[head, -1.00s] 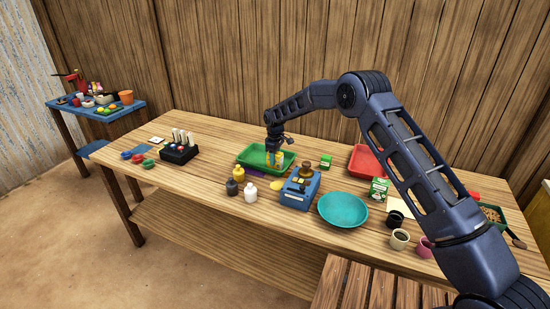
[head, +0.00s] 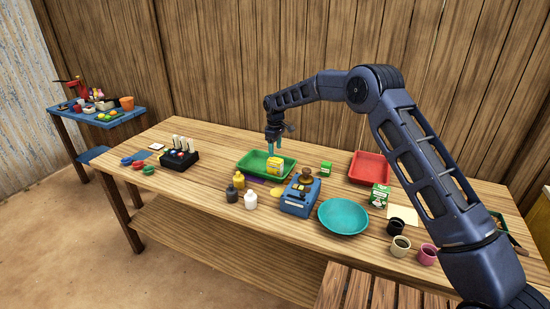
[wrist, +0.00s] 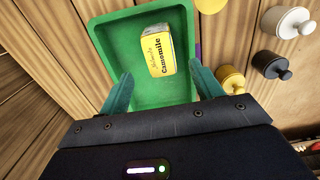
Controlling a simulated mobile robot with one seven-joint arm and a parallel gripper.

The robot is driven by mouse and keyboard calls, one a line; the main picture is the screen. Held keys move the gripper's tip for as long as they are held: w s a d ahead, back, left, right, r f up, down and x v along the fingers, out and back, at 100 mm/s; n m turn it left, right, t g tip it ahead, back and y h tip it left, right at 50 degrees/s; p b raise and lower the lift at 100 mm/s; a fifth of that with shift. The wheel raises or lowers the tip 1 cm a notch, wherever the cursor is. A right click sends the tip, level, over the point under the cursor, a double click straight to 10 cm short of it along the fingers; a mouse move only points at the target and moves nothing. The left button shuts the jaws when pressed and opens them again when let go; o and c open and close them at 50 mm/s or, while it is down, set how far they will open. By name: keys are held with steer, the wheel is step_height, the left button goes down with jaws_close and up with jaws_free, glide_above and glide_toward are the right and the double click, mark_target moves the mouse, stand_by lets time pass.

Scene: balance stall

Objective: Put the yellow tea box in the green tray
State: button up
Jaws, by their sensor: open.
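The yellow tea box (head: 274,166), labelled Camomile, lies inside the green tray (head: 249,165). In the wrist view the yellow tea box (wrist: 155,50) rests on the floor of the green tray (wrist: 97,38), a little tilted. My gripper (head: 273,151) is above the tray. In the wrist view its two teal fingers (wrist: 160,88) are spread apart with nothing between them. The box is ahead of the fingertips and apart from them.
A teal bowl (head: 343,216), a red tray (head: 370,166) and a green-and-white box (head: 379,195) are further right.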

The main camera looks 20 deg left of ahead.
steer(key=shift+r, duration=1.65)
